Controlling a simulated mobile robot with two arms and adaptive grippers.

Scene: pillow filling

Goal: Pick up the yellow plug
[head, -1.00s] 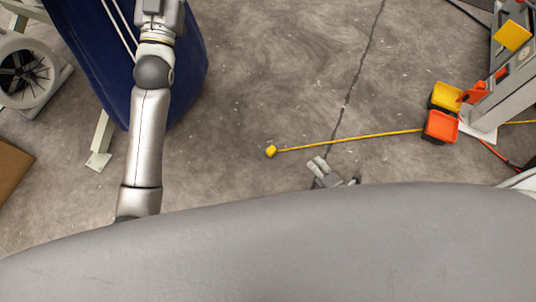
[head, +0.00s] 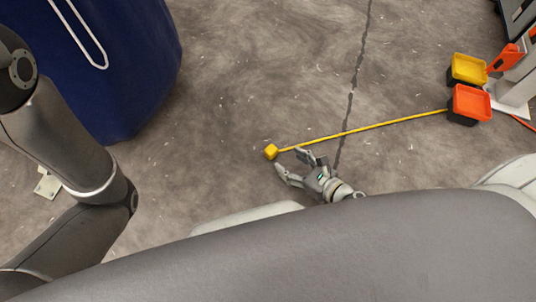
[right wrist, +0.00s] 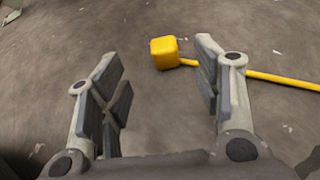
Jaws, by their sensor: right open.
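The yellow plug (head: 271,152) is a small yellow block on the grey floor, at the left end of a yellow cable (head: 360,131). In the right wrist view the plug (right wrist: 165,52) lies beyond the fingertips, between the lines of the two fingers. The cable (right wrist: 285,80) runs from it to the right, behind the right finger. My right gripper (head: 288,160) is open and empty, close to the plug on its near side; its fingers also show in the right wrist view (right wrist: 156,62). My left arm is at the left edge, but its gripper is out of view.
A dark blue rounded object (head: 120,70) stands at the upper left. A yellow-topped box (head: 468,69) and an orange-topped box (head: 471,103) are at the right, by the cable's far end. The floor around the plug is clear.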

